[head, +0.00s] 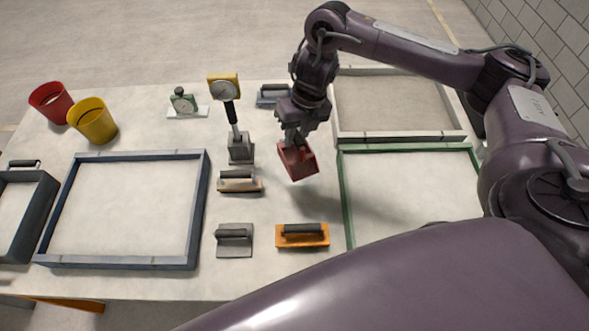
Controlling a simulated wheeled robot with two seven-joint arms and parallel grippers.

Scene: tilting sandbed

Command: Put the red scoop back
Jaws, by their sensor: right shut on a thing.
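The red scoop (298,161) is in my right gripper (294,137), near the middle of the table. The gripper is shut on it and points down. The scoop appears to be a little above the table, with a faint shadow to its right. The fingers partly hide its upper end. My left gripper is not in the head view.
A blue frame (202,215) lies left, a green frame (347,210) right, a grey tray (400,136) behind it. Trowels, including an orange one (302,240), and a dial gauge (224,88) stand between. Red (50,103) and yellow (92,122) buckets stand back left.

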